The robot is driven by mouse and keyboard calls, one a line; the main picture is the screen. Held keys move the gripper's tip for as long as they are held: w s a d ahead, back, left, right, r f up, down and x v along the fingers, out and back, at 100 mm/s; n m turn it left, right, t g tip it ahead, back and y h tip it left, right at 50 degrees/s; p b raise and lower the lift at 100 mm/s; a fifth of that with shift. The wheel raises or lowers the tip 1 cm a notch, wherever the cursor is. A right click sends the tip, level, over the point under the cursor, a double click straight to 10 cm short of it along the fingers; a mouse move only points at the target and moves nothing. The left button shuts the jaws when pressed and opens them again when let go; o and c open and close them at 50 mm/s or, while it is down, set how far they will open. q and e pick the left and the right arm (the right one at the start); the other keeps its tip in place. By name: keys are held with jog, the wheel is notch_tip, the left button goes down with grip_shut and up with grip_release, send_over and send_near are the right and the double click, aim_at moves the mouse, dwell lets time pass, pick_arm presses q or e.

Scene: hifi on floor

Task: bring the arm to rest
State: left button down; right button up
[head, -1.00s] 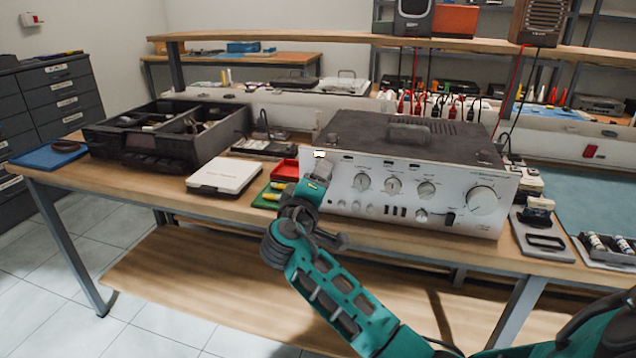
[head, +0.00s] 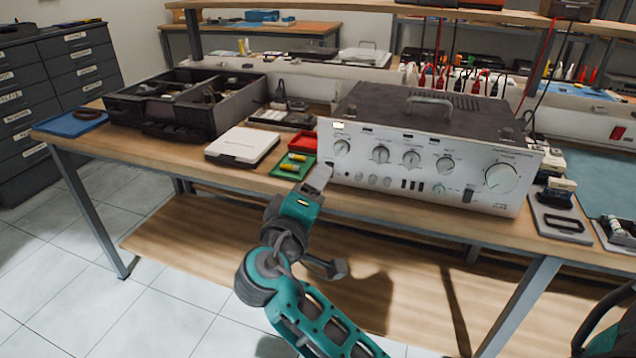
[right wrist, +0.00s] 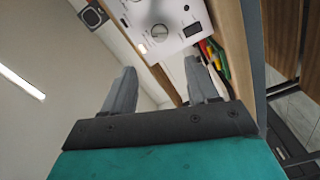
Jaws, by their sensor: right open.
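My right gripper (head: 317,179) is at the front edge of the workbench, just below and in front of the left end of the silver hi-fi amplifier (head: 400,185). In the right wrist view its two grey fingers (right wrist: 160,90) stand wide apart with nothing between them. The amplifier's front panel (right wrist: 180,22) shows beyond the fingers there. My right arm comes up from the bottom of the head view. My left gripper is not in view.
The workbench (head: 225,172) carries a black open toolbox (head: 235,112), a white box (head: 242,146), a green tray (head: 283,170) and a red tray (head: 303,141). A grey drawer cabinet (head: 60,85) stands at left. The floor (head: 180,310) in front is clear.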

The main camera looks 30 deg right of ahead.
dwell(0.4)
jog(key=s+a+f+n+y+p, duration=0.1)
jog(key=s+a+f+y+p, duration=0.1)
jog(key=f+y, duration=0.4)
jog(key=s+a+f+n+y+p, duration=0.2)
jog(key=s+f+y+p, duration=0.15)
jog(key=f, duration=0.55)
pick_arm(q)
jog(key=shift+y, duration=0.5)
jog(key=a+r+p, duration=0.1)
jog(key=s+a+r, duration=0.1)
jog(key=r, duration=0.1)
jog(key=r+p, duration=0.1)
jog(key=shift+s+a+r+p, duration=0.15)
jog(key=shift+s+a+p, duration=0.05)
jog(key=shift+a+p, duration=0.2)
pick_arm(e)
jog(key=s+a+f+m+y, duration=0.1)
jog(key=s+f+m+y, duration=0.1)
jog(key=s, duration=0.4)
jog(key=s+a+f+m+y, duration=0.2)
jog(key=s+y, duration=0.2)
jog(key=s, duration=0.1)
jog(key=shift+s+a+m+g, duration=0.3)
jog(key=shift+s+g, duration=0.1)
jog(key=shift+y, duration=0.25)
jog(key=shift+c, duration=0.2)
